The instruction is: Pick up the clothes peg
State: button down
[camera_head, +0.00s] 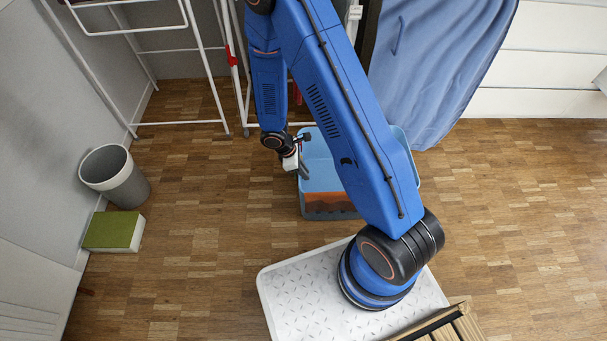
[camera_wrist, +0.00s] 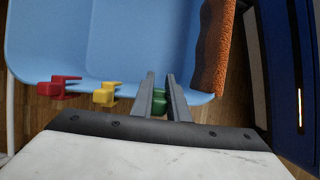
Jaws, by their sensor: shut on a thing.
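A green clothes peg (camera_wrist: 159,103) sits at the rim of a light blue bin (camera_wrist: 130,40) in the wrist view. My gripper (camera_wrist: 160,80) is shut on this green peg, with one finger on each side. A yellow peg (camera_wrist: 106,95) and a red peg (camera_wrist: 58,86) are on the same rim, to the left of my fingers. In the head view my gripper (camera_head: 304,171) is at the left edge of the blue bin (camera_head: 311,151). The pegs are too small to make out there, and my arm covers part of the bin.
An orange-brown textured thing (camera_wrist: 211,50) lies along the bin's right side. A white drying rack (camera_head: 180,124) stands behind. A grey waste bin (camera_head: 124,182) and a green-topped box (camera_head: 114,231) stand at the left. A blue cloth (camera_head: 436,60) hangs at the back. Floor between is clear.

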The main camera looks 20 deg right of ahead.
notch_tip(320, 180, up, 8)
jog(key=shift+r, duration=0.25)
dwell(0.9)
